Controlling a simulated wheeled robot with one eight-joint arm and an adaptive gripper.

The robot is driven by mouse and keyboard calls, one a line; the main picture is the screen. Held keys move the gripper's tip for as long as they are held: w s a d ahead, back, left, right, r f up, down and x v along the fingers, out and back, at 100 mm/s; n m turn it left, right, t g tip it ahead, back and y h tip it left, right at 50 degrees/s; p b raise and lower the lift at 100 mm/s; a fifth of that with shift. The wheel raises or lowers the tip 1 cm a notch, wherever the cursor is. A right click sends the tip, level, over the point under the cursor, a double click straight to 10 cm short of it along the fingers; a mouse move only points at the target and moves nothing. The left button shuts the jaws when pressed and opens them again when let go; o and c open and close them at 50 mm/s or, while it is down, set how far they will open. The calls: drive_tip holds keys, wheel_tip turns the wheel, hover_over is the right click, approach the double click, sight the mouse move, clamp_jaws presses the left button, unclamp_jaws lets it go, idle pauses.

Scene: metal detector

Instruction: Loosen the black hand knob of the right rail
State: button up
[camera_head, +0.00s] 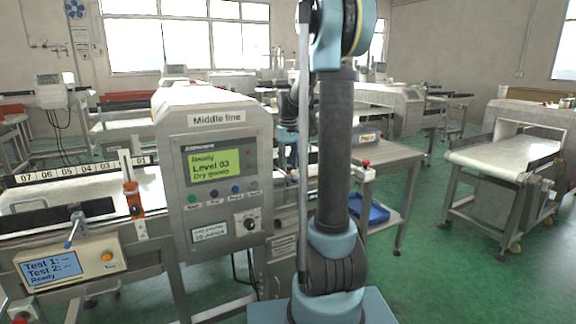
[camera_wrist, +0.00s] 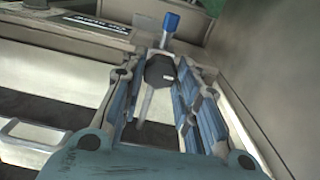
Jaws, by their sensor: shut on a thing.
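In the wrist view, a black, faceted hand knob (camera_wrist: 160,70) sits between the two fingers of my gripper (camera_wrist: 162,66). The gripper is shut on it, with one finger on either side. A grey metal rod shows below the knob, and a lever with a blue end (camera_wrist: 170,21) stands just beyond it. The head view does not show the gripper or this knob; my own arm and the grey detector housing (camera_head: 213,260) block part of that view.
In the wrist view, a dark strip with a white label (camera_wrist: 95,24) lies upper left and a grey panel (camera_wrist: 270,70) rises at right. In the head view, a conveyor with a numbered strip (camera_head: 80,170), an orange clamp (camera_head: 132,197) and a blue-ended lever (camera_head: 73,232) stand left.

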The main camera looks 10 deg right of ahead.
drive_tip(key=o, duration=1.1)
wheel_tip(320, 180, up, 12)
drive_tip(key=shift+w+f, duration=0.1)
idle(0.4)
drive_tip(key=s+f+m+t, duration=0.1)
drive_tip(key=s+f, duration=0.3)
drive_tip(key=s, duration=0.6)
drive_tip(key=s+f+m, duration=0.1)
drive_tip(key=s+f, duration=0.2)
drive_tip(key=s, duration=0.8)
drive_tip(key=s+f, duration=0.5)
drive_tip(key=s+f+m, duration=0.1)
drive_tip(key=s+f, duration=0.3)
drive_tip(key=f, duration=0.1)
drive_tip(key=s+f+m+t, duration=0.1)
drive_tip(key=s+f, duration=0.4)
drive_tip(key=shift+s+d+f, duration=0.3)
drive_tip(key=shift+s+d, duration=0.05)
drive_tip(key=shift+d, duration=0.05)
